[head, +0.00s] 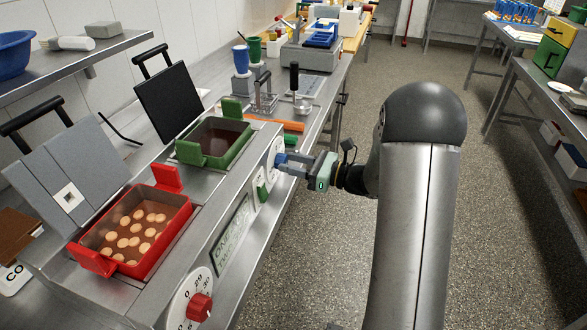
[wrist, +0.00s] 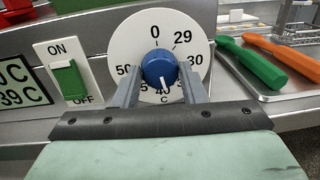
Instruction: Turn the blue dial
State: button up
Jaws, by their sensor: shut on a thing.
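The blue dial (wrist: 159,68) is a round knob on a white numbered disc (wrist: 160,25) on the steel front panel. In the wrist view its white mark points down, near 40. My gripper (wrist: 158,82) is shut on the blue dial, one finger on each side. In the head view my gripper (head: 284,163) reaches the panel from the right, and the blue dial (head: 280,159) shows partly at its fingertips. The lower part of the disc is partly hidden by the fingers.
A green ON/OFF switch (wrist: 69,80) and a temperature display are left of the dial. A red dial (head: 199,307) sits nearer on the panel. Red (head: 150,252) and green (head: 205,148) vats stand above. Green and orange-handled tools (wrist: 255,62) lie right of the dial.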

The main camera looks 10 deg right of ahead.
jog(key=n+b, duration=0.4)
jog(key=b, duration=0.1)
jog(key=shift+f, duration=0.35)
jog(key=n+b, duration=0.3)
jog(key=shift+s+r, duration=0.1)
jog(key=shift+r, duration=0.05)
jog(key=shift+r+b, duration=0.1)
jog(key=shift+b, duration=0.25)
jog(key=o, duration=1)
jog(key=v, duration=1.7)
jog(key=shift+d+f, duration=0.25)
jog(key=shift+f, duration=0.05)
